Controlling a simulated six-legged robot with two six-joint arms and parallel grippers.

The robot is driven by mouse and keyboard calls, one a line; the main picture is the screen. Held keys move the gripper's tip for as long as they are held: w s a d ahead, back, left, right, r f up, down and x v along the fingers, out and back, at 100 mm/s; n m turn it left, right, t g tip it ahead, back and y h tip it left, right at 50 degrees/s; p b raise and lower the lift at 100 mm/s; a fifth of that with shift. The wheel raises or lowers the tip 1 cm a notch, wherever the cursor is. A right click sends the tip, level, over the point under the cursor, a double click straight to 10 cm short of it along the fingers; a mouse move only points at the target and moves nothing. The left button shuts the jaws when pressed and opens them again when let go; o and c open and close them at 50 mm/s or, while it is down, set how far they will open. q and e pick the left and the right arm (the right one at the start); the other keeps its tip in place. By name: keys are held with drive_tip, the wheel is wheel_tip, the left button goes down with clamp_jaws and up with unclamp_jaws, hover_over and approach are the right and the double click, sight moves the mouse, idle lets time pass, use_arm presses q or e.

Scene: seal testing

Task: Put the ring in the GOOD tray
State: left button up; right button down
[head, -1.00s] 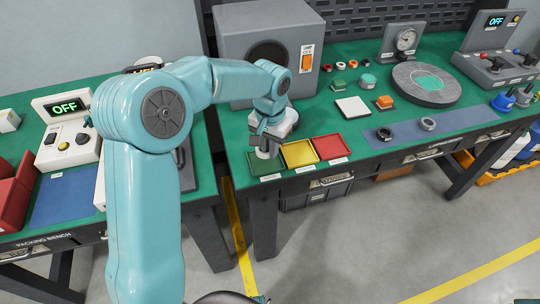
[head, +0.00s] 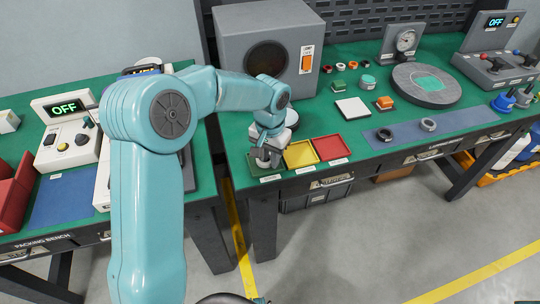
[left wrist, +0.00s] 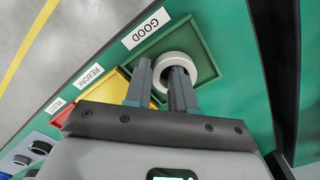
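The green GOOD tray (head: 252,171) is at the left front corner of the middle bench; in the left wrist view its rim (left wrist: 205,40) and GOOD label show. A pale ring (left wrist: 186,60) with a dark hole lies flat in or just above this tray. My left gripper (head: 268,160) points down over the tray. In the left wrist view its fingers (left wrist: 161,68) straddle the ring's wall, one in the hole and one outside, with a gap about as wide as the wall. I cannot tell whether the ring touches the tray floor. My right gripper is not in view.
The yellow REWORK tray (head: 300,154) and the red tray (head: 331,148) stand right beside it. A grey box with a round opening (head: 268,45) stands behind. Two dark rings (head: 384,134) (head: 428,124) lie on a blue strip. The packing bench (head: 100,226) is at the left.

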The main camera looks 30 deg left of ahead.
use_arm(q)
wheel_tip(320, 180, up, 12)
drive_tip(key=p, duration=0.1)
drive_tip(key=shift+r, duration=0.15)
idle(0.6)
